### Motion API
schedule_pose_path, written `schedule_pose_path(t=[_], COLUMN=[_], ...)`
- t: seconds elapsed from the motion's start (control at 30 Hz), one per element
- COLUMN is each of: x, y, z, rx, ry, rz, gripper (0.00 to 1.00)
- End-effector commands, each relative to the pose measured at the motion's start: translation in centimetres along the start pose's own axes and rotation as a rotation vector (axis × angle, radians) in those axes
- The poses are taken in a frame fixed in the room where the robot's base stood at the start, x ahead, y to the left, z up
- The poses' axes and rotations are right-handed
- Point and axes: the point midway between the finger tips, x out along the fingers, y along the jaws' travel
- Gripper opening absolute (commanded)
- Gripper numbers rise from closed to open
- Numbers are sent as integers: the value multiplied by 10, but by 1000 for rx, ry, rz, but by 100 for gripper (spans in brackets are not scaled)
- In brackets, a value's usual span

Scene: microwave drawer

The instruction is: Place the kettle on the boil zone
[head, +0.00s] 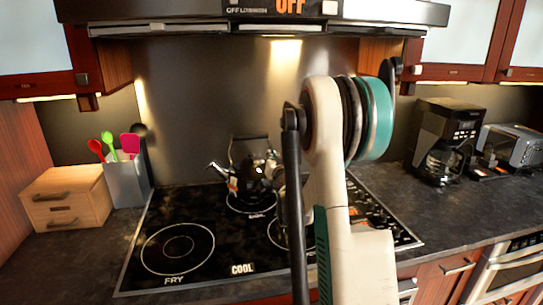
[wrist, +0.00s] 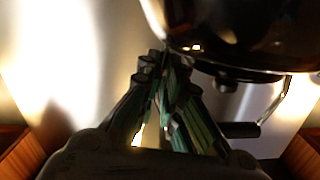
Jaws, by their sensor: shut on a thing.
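The shiny black kettle (head: 252,178) is at the back middle of the cooktop in the head view, upright, spout to the left and handle arched on top. It is over a ringed zone (head: 240,207) with a small label I cannot read clearly. I cannot tell whether its base touches the glass. In the wrist view the kettle's dark rounded body (wrist: 235,40) fills the top right. My gripper (wrist: 167,70) has its fingers close together against the kettle and is shut on it. In the head view my arm hides part of the kettle's right side.
The black cooktop (head: 190,205) has a FRY zone (head: 178,248) at front left and a COOL label (head: 242,268) at the front. A utensil holder (head: 128,182) and wooden box (head: 68,198) stand left. A coffee maker (head: 445,140) and toaster (head: 510,145) stand right. A hood (head: 180,12) hangs above.

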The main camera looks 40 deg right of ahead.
Motion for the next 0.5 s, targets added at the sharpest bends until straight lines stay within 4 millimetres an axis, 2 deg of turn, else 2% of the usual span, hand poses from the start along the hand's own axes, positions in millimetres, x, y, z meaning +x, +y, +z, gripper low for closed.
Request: schedule_pose_path(t=[0.13, 0.37, 0.5], x=[0, 2, 3], y=[2, 8, 9], z=[9, 37, 41], rx=[3, 3, 3], ry=[1, 1, 1], rz=[1, 1, 1], gripper=[0, 0, 0])
